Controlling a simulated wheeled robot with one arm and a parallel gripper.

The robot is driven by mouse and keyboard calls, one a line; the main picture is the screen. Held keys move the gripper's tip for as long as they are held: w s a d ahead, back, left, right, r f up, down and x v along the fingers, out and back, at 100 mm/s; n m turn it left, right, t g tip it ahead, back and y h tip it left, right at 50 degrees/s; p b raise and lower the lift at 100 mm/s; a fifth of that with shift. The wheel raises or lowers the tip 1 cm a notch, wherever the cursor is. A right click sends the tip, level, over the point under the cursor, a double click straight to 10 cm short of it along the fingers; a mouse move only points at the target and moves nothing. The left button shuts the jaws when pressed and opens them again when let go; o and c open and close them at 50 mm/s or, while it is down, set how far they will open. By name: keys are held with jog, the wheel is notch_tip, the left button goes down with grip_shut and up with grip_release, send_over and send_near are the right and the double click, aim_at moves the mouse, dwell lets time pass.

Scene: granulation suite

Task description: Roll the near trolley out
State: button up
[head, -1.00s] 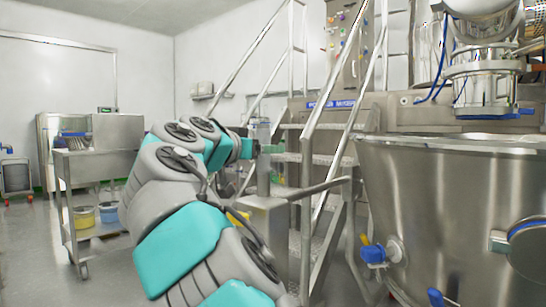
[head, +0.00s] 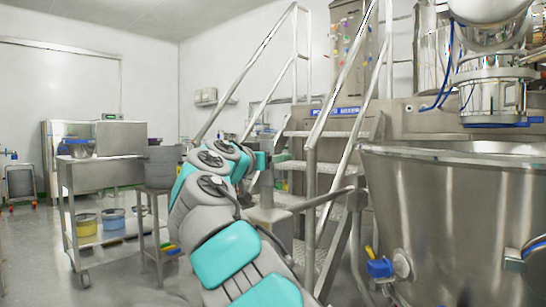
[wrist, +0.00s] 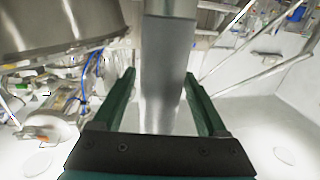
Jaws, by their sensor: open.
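A large steel bowl (head: 440,215) fills the right of the head view, with a blue-handled valve (head: 380,267) low on its side. A steel bar (head: 322,199) runs left from beside it. I cannot tell which unit is the near trolley. A steel shelf trolley (head: 105,174) stands at left. My gripper (head: 282,157) reaches toward the stairs, partly hidden by my arm. In the wrist view the green fingers (wrist: 158,76) are open, with a steel post (wrist: 165,95) showing between them; contact is unclear. The bowl also shows there (wrist: 55,25).
Steel stairs with handrails (head: 318,150) stand behind my gripper, close to the bowl. A yellow bucket (head: 86,225) and a blue bucket (head: 114,219) sit on the shelf trolley's lower shelf. A small stand (head: 152,222) is beside it. Open floor lies at the left front.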

jog(key=shift+w+d, duration=0.1)
jog(key=shift+w, duration=0.1)
jog(key=shift+c, duration=0.3)
grip_shut()
dwell(1.1)
